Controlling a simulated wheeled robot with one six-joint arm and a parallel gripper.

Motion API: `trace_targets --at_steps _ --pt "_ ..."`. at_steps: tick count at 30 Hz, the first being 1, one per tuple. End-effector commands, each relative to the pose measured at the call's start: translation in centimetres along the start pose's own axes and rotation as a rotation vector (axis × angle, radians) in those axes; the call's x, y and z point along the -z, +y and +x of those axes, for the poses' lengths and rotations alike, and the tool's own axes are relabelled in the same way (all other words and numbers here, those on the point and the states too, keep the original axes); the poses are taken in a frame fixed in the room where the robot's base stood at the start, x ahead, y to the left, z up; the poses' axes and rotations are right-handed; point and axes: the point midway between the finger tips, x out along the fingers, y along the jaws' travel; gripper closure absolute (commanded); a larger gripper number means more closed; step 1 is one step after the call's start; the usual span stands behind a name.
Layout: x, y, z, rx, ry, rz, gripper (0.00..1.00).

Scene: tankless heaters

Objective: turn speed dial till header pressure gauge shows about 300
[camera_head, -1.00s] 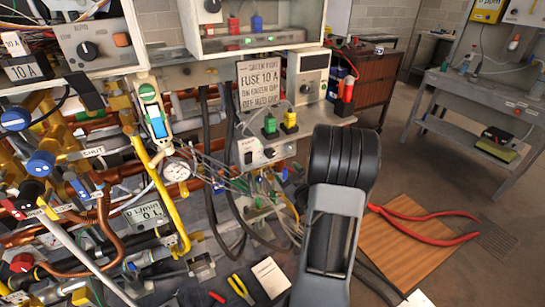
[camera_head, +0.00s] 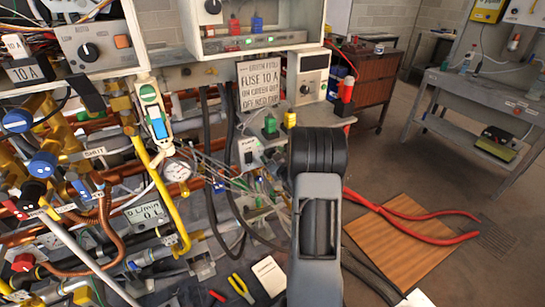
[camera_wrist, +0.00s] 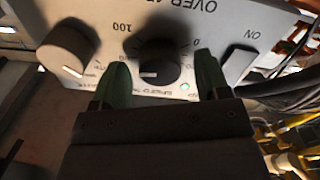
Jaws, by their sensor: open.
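The speed dial (camera_wrist: 158,72) is a black knob with a white mark on a pale panel in the wrist view. The scale shows 100 on its left and 0 on its right. My gripper (camera_wrist: 163,68) is open, with one green fingertip on each side of the dial; I cannot tell if they touch it. In the head view my arm hides the dial. A round white pressure gauge (camera_head: 177,171) sits among the pipes at left, its reading too small to make out. The pump box (camera_head: 249,148) is partly behind my arm.
A second knob (camera_wrist: 68,50) stands left of the dial, and an ON switch (camera_wrist: 241,62) right of it. A green light is just below the dial. Hanging cables (camera_head: 214,150) and pipes crowd the left. A flow display (camera_head: 147,215) reads 0 L/min.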

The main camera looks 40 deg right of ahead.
Motion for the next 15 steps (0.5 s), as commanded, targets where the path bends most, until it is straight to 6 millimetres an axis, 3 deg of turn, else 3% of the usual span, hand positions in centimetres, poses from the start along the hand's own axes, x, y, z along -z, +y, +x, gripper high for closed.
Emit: trace_targets --at_steps 3,15 --pt "-0.01 -0.01 -0.01 0.000 0.000 0.000 0.31" --pt "-0.01 -0.02 -0.03 0.001 0.000 0.000 0.69"
